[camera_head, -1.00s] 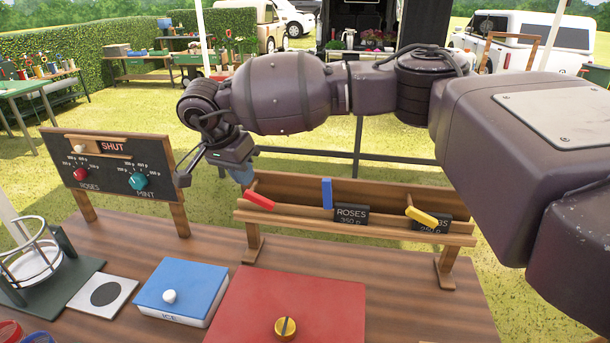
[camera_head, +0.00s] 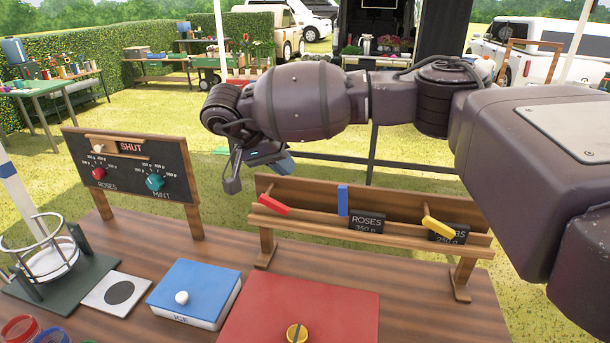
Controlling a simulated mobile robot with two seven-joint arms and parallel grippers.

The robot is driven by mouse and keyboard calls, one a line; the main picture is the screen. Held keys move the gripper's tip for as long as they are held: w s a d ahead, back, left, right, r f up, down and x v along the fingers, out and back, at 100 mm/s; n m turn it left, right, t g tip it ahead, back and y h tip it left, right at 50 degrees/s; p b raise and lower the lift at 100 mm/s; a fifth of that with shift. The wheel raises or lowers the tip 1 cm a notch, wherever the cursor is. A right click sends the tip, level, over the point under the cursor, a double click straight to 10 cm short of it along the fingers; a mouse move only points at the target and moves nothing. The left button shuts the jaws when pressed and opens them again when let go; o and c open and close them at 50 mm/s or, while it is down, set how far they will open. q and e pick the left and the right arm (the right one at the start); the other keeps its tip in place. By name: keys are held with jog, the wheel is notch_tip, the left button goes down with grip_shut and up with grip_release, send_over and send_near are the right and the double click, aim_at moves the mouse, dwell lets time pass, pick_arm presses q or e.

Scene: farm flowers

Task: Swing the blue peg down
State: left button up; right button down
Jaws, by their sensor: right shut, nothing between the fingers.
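The blue peg (camera_head: 342,200) stands upright on the wooden rack (camera_head: 310,225), between a red peg and a yellow peg. The red peg (camera_head: 273,205) is tilted, its left end higher. The yellow peg (camera_head: 438,228) is also tilted, its left end higher. My right gripper (camera_head: 229,187) is shut and empty. It hangs to the left of the rack, near its upper left end, and appears apart from the pegs. The fingertips show only small. My left gripper is not in view.
A ROSES sign (camera_head: 367,223) and a second, partly hidden sign (camera_head: 447,232) sit on the rack. A dial board (camera_head: 135,170) stands at left. A blue ICE box (camera_head: 195,290), a red panel (camera_head: 300,305) and a wire-ringed stand (camera_head: 50,262) are on the table.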

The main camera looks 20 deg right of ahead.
aim_at(343, 201)
jog(key=s+d+f+p, duration=0.1)
jog(key=s+d+f, duration=0.1)
jog(key=d+f, duration=0.5)
jog(key=shift+d+p, duration=0.3)
jog(key=shift+d, duration=0.65)
